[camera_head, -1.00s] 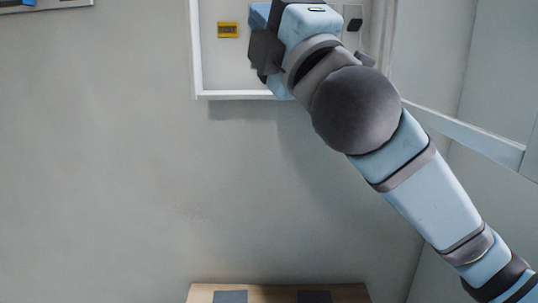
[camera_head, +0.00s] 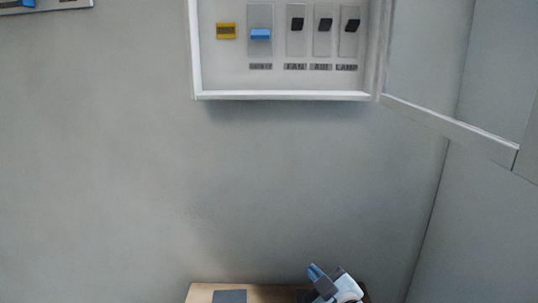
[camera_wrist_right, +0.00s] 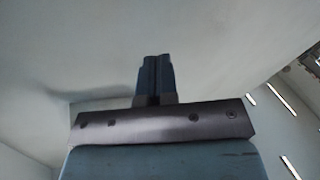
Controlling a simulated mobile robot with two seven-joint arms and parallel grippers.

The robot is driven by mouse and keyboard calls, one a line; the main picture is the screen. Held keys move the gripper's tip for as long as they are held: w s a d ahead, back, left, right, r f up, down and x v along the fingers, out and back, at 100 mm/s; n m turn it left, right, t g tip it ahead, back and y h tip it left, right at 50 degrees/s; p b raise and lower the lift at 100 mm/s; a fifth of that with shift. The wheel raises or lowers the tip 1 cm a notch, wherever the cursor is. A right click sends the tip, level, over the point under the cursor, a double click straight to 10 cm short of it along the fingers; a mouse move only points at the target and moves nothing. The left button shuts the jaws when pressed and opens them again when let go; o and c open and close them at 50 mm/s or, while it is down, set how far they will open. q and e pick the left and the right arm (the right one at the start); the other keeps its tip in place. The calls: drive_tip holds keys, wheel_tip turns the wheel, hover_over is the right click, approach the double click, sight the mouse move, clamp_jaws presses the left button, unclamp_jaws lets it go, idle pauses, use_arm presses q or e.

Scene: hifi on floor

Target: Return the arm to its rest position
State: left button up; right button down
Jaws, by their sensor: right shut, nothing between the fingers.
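My right gripper (camera_head: 316,272) is low in the head view, in front of the right part of a wooden surface, well below the wall box. In the right wrist view its two fingers (camera_wrist_right: 154,75) are together with nothing between them. Most of my right arm is out of the head view. My left gripper is not in view.
An open white switch box (camera_head: 280,96) is on the wall, its door (camera_head: 450,127) swung out right. It holds a blue switch (camera_head: 260,35), several black switches and a yellow label (camera_head: 226,31). A wooden surface (camera_head: 205,291) with a dark square is below.

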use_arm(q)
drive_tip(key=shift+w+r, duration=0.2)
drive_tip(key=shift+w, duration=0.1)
use_arm(e)
drive_tip(key=s+d+f+m+g+h, duration=0.1)
drive_tip(key=s+d+f+m, duration=0.1)
drive_tip(key=s+f, duration=0.6)
drive_tip(key=s+d+f+m+g+h, duration=0.1)
drive_tip(key=s+d+f+m+g, duration=0.1)
drive_tip(key=s+d+f, duration=0.3)
drive_tip(key=s+d+f+m+g+h, duration=0.1)
drive_tip(key=s+d+f+m+g, duration=0.1)
drive_tip(key=s+f, duration=1)
wheel_tip(320, 180, down, 6)
drive_tip(key=shift+s+d+f+m+h, duration=0.15)
drive_tip(key=shift+s+d+m+h, duration=0.2)
drive_tip(key=shift+d+m, duration=0.6)
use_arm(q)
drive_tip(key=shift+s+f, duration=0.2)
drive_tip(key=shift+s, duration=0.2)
use_arm(e)
drive_tip(key=shift+a, duration=0.2)
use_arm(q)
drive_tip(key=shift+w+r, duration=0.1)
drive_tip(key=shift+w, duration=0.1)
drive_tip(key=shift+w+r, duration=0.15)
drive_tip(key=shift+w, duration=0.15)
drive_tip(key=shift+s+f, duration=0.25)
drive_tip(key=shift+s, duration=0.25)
